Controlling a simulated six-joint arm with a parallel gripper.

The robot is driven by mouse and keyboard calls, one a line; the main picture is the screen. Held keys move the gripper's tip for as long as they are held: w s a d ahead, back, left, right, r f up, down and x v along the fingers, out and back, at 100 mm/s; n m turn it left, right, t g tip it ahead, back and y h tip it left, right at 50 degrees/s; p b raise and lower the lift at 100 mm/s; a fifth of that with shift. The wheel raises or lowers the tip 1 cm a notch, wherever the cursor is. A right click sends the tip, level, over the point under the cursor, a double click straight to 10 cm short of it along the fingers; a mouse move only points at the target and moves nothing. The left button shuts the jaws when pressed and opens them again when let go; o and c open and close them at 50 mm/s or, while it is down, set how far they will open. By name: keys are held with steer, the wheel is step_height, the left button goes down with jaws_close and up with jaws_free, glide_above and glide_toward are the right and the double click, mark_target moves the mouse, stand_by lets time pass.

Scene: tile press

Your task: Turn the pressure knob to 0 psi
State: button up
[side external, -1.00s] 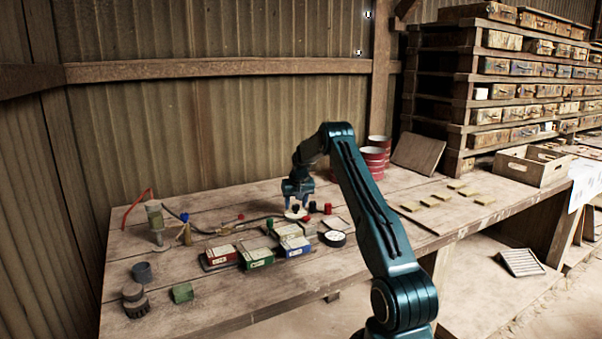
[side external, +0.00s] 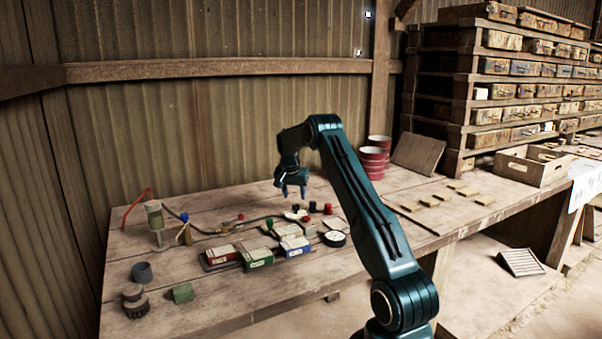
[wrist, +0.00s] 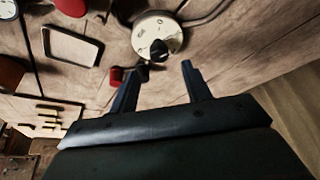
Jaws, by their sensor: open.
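The pressure knob (wrist: 159,50) is a small black knob on a round white dial (wrist: 148,27) with markings too small to read. In the side external view the pale dial (side external: 291,215) lies on the workbench, with a dark knob (side external: 296,208) at it. My gripper (side external: 292,193) is above the dial, fingers pointing down, apart from the knob. In the wrist view my gripper (wrist: 163,66) is open and empty, with the knob ahead of the gap between its fingertips. The knob's exact setting cannot be read.
A red knob (wrist: 116,76) is beside the left finger in the wrist view. Red, green and blue boxes (side external: 257,257), a black-rimmed gauge (side external: 335,239) and red cans (side external: 373,160) stand on the bench. A hose (side external: 210,230) runs along the left. The front right bench is fairly clear.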

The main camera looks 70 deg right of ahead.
steer(key=w+a+r+n, duration=0.1)
steer(key=a+r+n, duration=0.1)
steer(key=a+r, duration=0.6)
steer(key=w+a+r+n+t, duration=0.1)
steer(key=w+a+r, duration=0.1)
steer(key=a+r, duration=0.7)
steer(key=shift+w+a+n+t, duration=0.3)
steer(key=shift+a+n, duration=0.1)
steer(key=shift+a, duration=0.45)
steer(key=n+y, duration=0.1)
steer(key=n, duration=0.2)
glide_above(296, 205)
steer(key=s+a, duration=0.3)
steer(key=a, duration=0.1)
step_height(296, 205, down, 9)
steer(key=shift+s+a+t, duration=0.1)
steer(key=shift+a+t, duration=0.1)
steer(key=shift+t, duration=0.2)
steer(key=shift+f, duration=0.15)
steer(key=shift+x, duration=6.75)
